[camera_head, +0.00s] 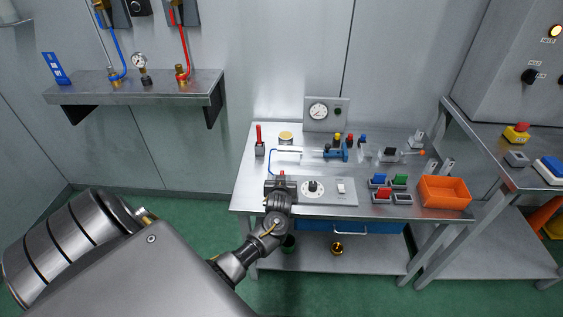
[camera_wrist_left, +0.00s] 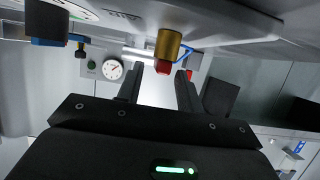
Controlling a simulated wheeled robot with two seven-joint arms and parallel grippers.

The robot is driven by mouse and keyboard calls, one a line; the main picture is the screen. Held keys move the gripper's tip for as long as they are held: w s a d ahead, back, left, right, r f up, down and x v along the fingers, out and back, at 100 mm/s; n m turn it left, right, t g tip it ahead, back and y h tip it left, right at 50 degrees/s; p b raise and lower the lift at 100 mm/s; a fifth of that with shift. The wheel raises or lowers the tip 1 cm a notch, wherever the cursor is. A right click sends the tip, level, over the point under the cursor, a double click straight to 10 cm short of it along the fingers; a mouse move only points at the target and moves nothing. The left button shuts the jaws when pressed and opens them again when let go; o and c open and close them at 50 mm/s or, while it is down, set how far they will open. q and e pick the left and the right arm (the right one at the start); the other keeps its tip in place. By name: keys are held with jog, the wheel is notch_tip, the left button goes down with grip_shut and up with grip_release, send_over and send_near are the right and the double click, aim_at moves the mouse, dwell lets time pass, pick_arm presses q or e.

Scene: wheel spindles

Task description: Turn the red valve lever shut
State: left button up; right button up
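In the head view a small red tip (camera_head: 282,172) shows just beyond my left gripper (camera_head: 280,183) at the bench; the gripper hides most of what is under it. In the left wrist view, which is upside down, a brass cylinder (camera_wrist_left: 169,43) with a red end (camera_wrist_left: 163,67) stands ahead of the left gripper (camera_wrist_left: 160,90). Its two black fingers are apart, with the red end in line with the gap. I cannot tell whether they touch it. A separate red upright lever (camera_head: 258,134) stands on a grey block at the bench's left. My right gripper is not in view.
A grey control box (camera_head: 327,191) with a dial lies right of the gripper. A blue pipe (camera_head: 271,160) runs behind it. A gauge panel (camera_head: 325,114) stands at the back. Colored blocks and an orange bin (camera_head: 445,192) are at the right.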

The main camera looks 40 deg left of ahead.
pick_arm(q)
jog(key=v, duration=1)
